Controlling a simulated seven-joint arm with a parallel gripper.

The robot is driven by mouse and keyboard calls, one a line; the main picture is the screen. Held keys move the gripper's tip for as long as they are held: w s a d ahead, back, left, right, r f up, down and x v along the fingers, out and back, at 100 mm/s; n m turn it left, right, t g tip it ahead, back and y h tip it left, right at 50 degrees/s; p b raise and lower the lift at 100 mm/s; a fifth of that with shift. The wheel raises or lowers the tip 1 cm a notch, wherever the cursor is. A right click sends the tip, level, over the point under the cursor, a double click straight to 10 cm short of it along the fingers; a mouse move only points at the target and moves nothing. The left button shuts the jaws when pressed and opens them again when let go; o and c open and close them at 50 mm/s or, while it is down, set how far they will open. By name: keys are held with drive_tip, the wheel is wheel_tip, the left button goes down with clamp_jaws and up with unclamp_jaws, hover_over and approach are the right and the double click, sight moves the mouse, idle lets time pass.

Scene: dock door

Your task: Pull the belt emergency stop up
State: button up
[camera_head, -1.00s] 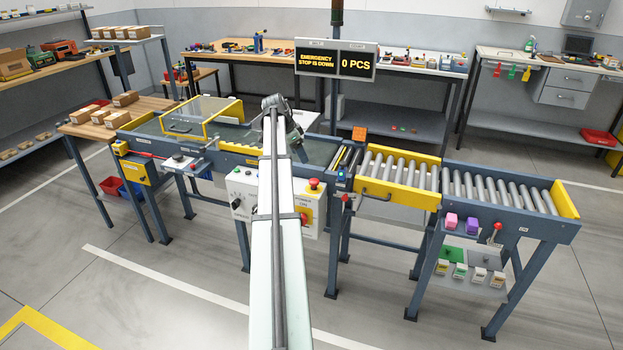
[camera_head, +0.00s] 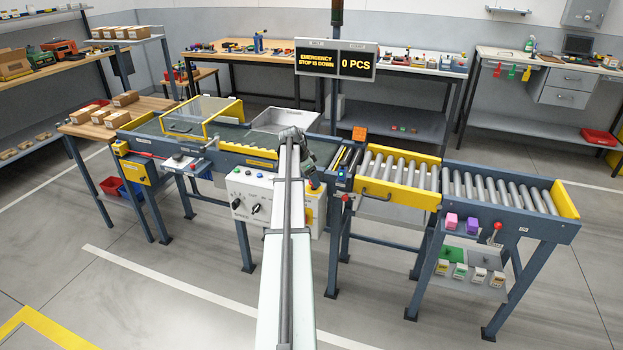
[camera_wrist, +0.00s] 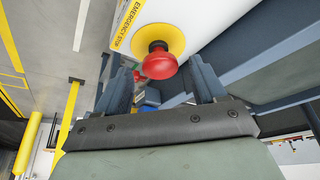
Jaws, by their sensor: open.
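The belt emergency stop (camera_wrist: 159,62) is a red mushroom button on a yellow disc marked EMERGENCY STOP. In the wrist view it appears between the two fingers of my gripper (camera_wrist: 161,84), which is open. No contact with either finger shows, and I cannot tell how deep the button sits between them. In the head view my gripper (camera_head: 313,178) is over the right part of the white control box (camera_head: 248,197) and hides most of the button. The display (camera_head: 336,61) reads EMERGENCY STOP IS DOWN and 0 PCS.
The belt conveyor runs behind the control box, with a grey tray (camera_head: 275,121) at its far side. A roller section with a yellow side rail (camera_head: 395,196) stands to the right. The floor (camera_head: 180,310) in front is clear.

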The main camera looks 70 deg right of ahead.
drive_tip(key=shift+s+f, duration=0.1)
drive_tip(key=shift+f, duration=0.15)
drive_tip(key=shift+c, duration=0.2)
clamp_jaws()
idle(0.4)
